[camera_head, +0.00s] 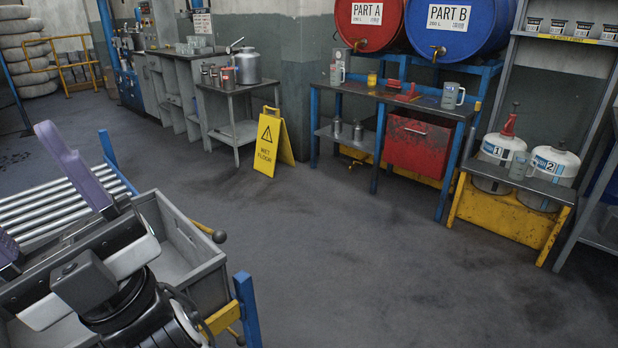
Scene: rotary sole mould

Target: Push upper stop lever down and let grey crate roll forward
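The grey crate (182,236) sits at the lower left on a rack with metal rollers (50,205). My arm hides much of it, and the visible inside looks empty. A yellow lever with a black ball knob (219,236) sticks out beside the crate's right side; it seems to be the upper stop lever. My gripper (28,190) is above the crate and rollers, left of the knob and apart from it. Its two purple fingers are spread, with nothing visible between them. One finger is cut by the left picture edge.
Blue rack posts (246,312) stand near the crate, with a yellow part (222,318) low beside one. A yellow wet-floor sign (268,142) stands beyond on the open floor. Benches with drums (455,28) line the back wall. The floor (370,260) right of the rack is clear.

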